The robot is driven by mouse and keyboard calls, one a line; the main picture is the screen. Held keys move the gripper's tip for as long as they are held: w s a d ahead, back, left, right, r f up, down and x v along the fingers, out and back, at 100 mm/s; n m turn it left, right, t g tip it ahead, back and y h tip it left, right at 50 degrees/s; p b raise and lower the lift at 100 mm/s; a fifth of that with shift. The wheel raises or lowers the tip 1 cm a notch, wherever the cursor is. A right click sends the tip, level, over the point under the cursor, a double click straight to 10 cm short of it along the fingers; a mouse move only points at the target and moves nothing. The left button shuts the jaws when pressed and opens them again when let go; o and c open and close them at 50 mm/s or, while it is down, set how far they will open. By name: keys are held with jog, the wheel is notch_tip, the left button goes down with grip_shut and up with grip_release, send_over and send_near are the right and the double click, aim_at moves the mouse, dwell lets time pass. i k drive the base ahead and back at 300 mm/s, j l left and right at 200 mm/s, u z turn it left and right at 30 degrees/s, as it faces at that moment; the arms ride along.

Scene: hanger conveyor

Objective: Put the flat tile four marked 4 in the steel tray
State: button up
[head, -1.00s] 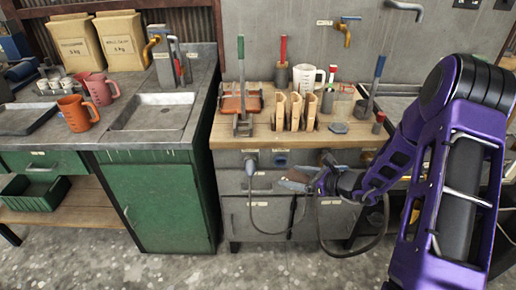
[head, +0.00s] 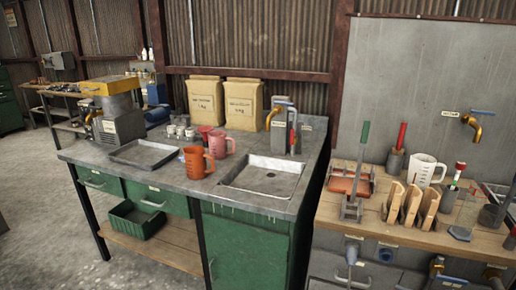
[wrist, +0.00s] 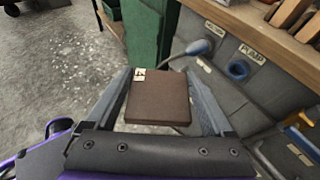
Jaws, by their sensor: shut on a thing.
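The flat tile four (wrist: 158,100) is a brown square slab with a white label marked 4 at its upper left corner, in the wrist view. My gripper (wrist: 160,82) is shut on it, with one grey finger along each side. The tile is held in the air, in front of the cabinets. The steel tray (head: 143,153) is a shallow grey tray on the left part of the grey-topped green bench in the head view. It looks empty and is well apart from the tile. My gripper is not visible in the head view.
Right of the tray stand an orange jug (head: 197,163), a pink jug (head: 220,145) and small cups. A sink (head: 268,178) is set into the same bench. A wooden bench (head: 350,210) with tools and upright boards stands at right. Open floor (head: 45,180) lies at left.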

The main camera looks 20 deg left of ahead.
aim_at(144, 156)
jog(key=j+u, duration=0.1)
jog(key=j, duration=0.5)
jog(key=i+j, duration=0.15)
jog(key=j, duration=0.45)
jog(key=i+j+u, duration=0.15)
jog(key=j, duration=0.4)
jog(key=j+u, duration=0.1)
jog(key=j, duration=0.5)
jog(key=i+j, duration=0.2)
jog(key=j, duration=0.4)
jog(key=i+j+u, duration=0.15)
jog(key=j, duration=0.4)
jog(key=i+j, duration=0.15)
jog(key=j, duration=0.4)
jog(key=i+j+u, duration=0.15)
jog(key=j, duration=0.4)
jog(key=i+l, duration=0.15)
jog(key=i, duration=0.15)
